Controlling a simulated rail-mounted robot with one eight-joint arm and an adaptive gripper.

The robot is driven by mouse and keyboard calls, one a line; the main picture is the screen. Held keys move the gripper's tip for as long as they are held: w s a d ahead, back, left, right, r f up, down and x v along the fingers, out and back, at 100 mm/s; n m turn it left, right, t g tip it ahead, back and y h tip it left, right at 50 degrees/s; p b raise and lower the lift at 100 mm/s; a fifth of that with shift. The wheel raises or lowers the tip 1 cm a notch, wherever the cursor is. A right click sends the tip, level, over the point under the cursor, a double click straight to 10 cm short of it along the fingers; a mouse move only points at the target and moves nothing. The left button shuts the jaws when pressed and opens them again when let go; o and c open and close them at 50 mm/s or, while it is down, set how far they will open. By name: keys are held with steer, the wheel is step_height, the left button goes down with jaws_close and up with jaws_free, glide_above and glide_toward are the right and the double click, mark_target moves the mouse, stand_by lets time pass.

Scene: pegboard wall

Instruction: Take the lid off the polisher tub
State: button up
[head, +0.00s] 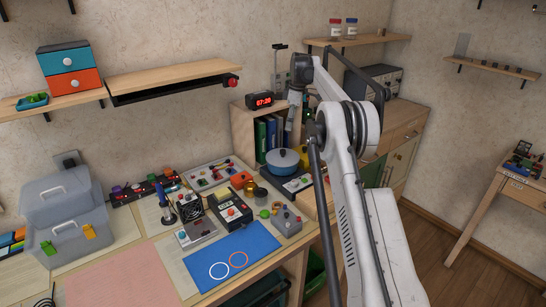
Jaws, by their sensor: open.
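The rounded blue tub (282,168) that best matches the polisher tub stands upright on a dark flat base at the right part of the bench. A paler lid (275,157) with a small knob sits on it. My gripper (290,127) hangs from the wrist, pointing down above the tub and apart from the lid. It is open and appears empty. The fingers are small in the picture, and their exact distance from the knob is hard to judge.
A shelf with binders (267,138) and a red clock (259,100) stands behind the tub. The blue mat (245,252) is mostly clear.

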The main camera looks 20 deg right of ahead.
mark_target(283, 150)
steer(key=f, duration=0.4)
steer(key=w+a+f, duration=0.1)
steer(key=f, duration=0.4)
steer(key=a+f, duration=0.1)
steer(key=f, duration=0.4)
steer(key=shift+w+a, duration=0.1)
steer(key=shift+w, duration=0.05)
steer(key=shift+r, duration=0.1)
jaws_close()
